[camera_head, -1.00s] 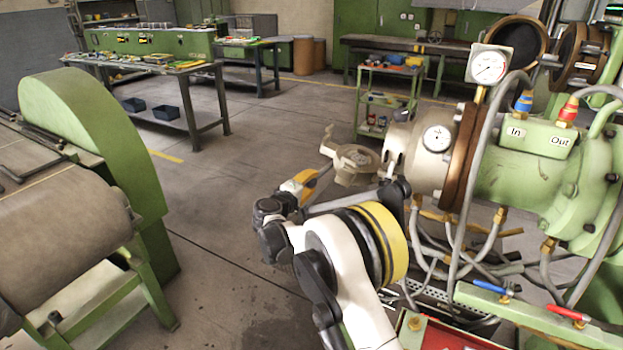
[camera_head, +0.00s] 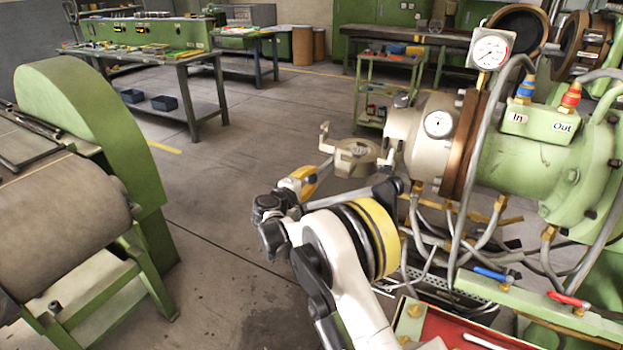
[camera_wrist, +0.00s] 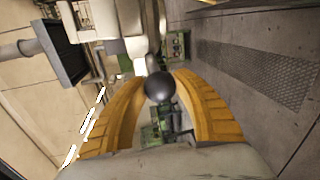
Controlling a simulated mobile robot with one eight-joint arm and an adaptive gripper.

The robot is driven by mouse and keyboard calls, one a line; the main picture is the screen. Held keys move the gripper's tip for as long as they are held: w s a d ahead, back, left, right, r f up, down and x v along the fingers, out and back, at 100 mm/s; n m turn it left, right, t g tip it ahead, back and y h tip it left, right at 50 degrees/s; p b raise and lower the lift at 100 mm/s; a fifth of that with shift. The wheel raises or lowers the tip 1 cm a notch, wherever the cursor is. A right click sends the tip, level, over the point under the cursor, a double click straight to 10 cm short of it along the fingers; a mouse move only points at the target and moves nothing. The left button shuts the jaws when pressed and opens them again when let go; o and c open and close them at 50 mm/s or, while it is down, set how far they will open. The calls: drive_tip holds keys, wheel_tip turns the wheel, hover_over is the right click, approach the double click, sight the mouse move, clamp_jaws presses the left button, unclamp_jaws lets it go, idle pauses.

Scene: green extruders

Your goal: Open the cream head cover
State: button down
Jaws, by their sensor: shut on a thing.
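The cream head cover (camera_head: 360,150) is a round plate with lugs, swung out to the left of the cream extruder head (camera_head: 412,130). It stands apart from the head's open face at its left side. My gripper (camera_head: 316,173) is at the cover's lower left, with its yellow fingers close together. In the wrist view, the yellow fingers curve around a dark ball knob (camera_wrist: 159,87) and are shut on it. The knob is too small to make out in the head view. The hinge area between cover and head is partly hidden.
The green extruder body (camera_head: 515,160) with its gauge (camera_head: 490,50) and hoses stands at right. A green machine with a large roller (camera_head: 70,220) stands at left. A green trolley (camera_head: 388,85) is behind the head. The floor between is free.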

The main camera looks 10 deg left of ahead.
drive_tip(key=c, duration=0.9)
unclamp_jaws()
drive_tip(key=shift+s, duration=0.1)
drive_tip(key=v, duration=1.2)
